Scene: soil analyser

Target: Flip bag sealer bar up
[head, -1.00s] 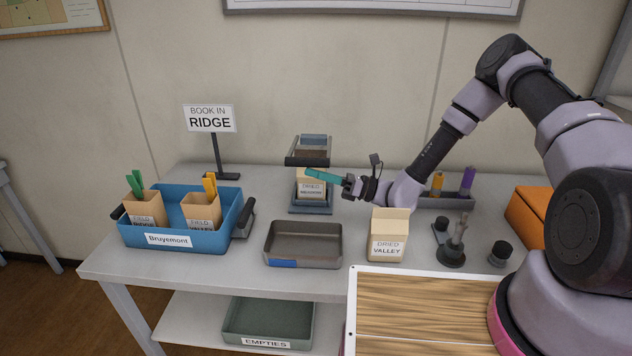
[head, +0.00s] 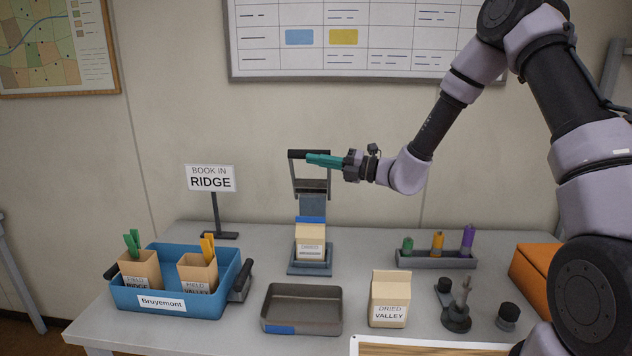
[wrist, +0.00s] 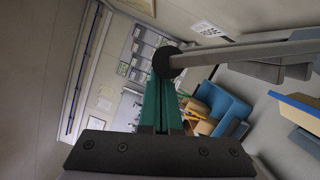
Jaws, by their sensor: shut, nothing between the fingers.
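The bag sealer (head: 312,205) stands at the back middle of the table. Its hinged bar is raised, with the dark handle (head: 297,154) at the top. A tan bag with a blue top and a label (head: 310,240) stands upright on the sealer base (head: 296,267). My gripper (head: 312,159) has teal fingers, shut and empty, at the right part of the handle; I cannot tell whether they touch. In the wrist view the shut fingers (wrist: 160,85) end beside the dark round end of the handle (wrist: 168,62).
A blue crate (head: 160,303) with two bags stands left, with the RIDGE sign (head: 211,179) behind it. A grey tray (head: 302,321), a VALLEY bag (head: 389,300), a rack of coloured plugs (head: 437,259) and dark stands (head: 456,315) fill the front and right.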

